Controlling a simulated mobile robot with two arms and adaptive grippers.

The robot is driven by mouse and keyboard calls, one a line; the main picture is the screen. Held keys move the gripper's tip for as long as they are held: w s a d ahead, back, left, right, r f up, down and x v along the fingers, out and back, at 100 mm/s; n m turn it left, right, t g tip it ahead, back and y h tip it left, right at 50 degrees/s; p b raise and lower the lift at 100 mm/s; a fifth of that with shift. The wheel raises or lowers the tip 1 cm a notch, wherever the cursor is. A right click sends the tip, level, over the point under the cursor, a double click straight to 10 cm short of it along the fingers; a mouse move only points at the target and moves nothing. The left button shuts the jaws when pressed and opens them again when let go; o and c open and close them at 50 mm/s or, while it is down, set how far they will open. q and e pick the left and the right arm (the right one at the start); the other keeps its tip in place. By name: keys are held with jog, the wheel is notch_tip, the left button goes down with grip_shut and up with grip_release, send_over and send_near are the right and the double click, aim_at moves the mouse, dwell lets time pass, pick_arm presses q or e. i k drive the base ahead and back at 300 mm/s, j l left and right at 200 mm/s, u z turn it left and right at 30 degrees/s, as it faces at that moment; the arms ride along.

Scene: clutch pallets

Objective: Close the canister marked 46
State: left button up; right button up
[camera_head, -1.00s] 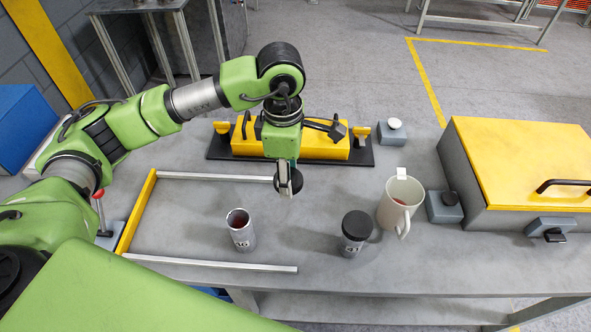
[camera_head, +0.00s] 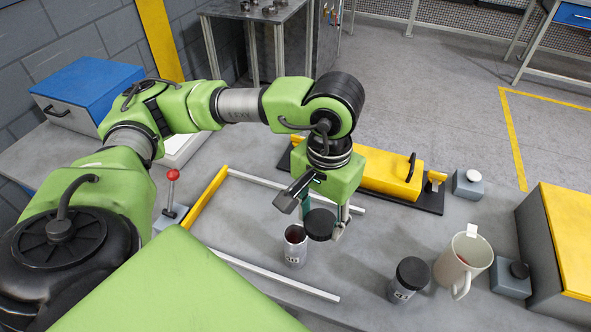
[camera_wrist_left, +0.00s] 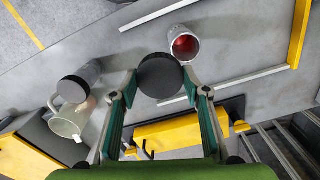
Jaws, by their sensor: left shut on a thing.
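An open grey canister (camera_head: 295,247) with a reddish inside stands upright on the grey table; its label is too small to read surely. It also shows in the wrist view (camera_wrist_left: 184,44). My left gripper (camera_head: 325,211) is shut on a round black lid (camera_head: 320,226), held above the table just right of the canister's mouth, apart from it in the wrist view. The lid (camera_wrist_left: 160,76) sits between the fingertips there. A second canister (camera_head: 400,292) with a black lid on stands farther right; its label is also unclear. My right gripper is not in view.
A cream mug (camera_head: 462,262) stands right of the lidded canister. A yellow block on a black base (camera_head: 390,176) lies behind. Metal rails (camera_head: 272,275) and a yellow bar (camera_head: 206,197) frame the canister's area. A grey-and-yellow box (camera_head: 545,240) stands at the right.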

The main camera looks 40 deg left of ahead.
aim_at(294, 239)
jog(key=k+l+u, duration=0.2)
jog(key=u, duration=0.2)
jog(key=k+l+u, duration=0.1)
jog(key=u, duration=0.25)
jog(key=k+u, duration=0.4)
jog(key=i+l, duration=0.05)
jog(key=i, duration=0.05)
